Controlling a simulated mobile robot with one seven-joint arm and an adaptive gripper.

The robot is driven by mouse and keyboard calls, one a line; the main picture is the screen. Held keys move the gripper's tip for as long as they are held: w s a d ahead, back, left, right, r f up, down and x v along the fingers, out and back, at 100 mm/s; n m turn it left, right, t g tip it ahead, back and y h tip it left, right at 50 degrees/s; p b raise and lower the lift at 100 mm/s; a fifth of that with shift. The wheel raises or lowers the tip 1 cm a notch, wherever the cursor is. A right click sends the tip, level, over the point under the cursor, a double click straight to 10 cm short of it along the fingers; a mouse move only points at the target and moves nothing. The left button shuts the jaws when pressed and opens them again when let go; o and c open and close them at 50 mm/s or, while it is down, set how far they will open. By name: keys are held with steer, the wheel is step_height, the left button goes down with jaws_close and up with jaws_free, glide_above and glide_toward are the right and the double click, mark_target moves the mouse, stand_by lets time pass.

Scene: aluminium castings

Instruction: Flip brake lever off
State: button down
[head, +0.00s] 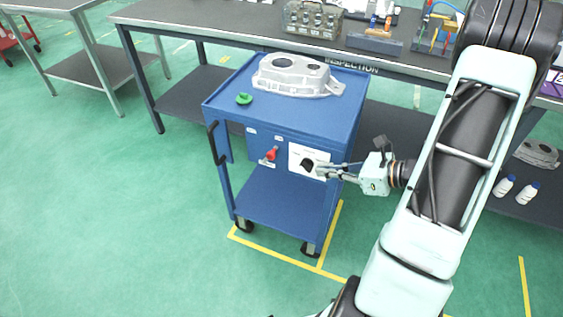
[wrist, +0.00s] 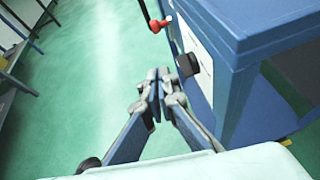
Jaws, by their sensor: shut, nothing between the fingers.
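A red lever (head: 271,154) sits on the front panel of the blue cart (head: 232,100), left of a white plate with a black knob (head: 308,164). Which of these is the brake lever is not labelled legibly; the red one looks like a lever. My gripper (head: 322,170) is shut and empty, level with the black knob and just right of it in the head view. In the wrist view the fingertips (wrist: 160,74) are close to the black knob (wrist: 187,65), and the red lever (wrist: 160,23) is farther off. Whether the fingers touch the knob cannot be told.
The inspection bench (head: 190,22) stands behind, holding a clear case (head: 313,20). Open green floor lies in front and left.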

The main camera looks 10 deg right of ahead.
steer(key=b, duration=0.2)
glide_toward(268, 157)
steer(key=w+a+f, duration=0.1)
steer(key=w+f, duration=0.1)
steer(key=w+a+f, duration=0.1)
steer(key=shift+a+f, duration=0.3)
steer(key=shift+f, duration=0.1)
stand_by(0.4)
steer(key=shift+a+r+g+h+p, duration=0.2)
steer(key=shift+r+g+h+p, duration=0.1)
steer(key=shift+p, duration=0.5)
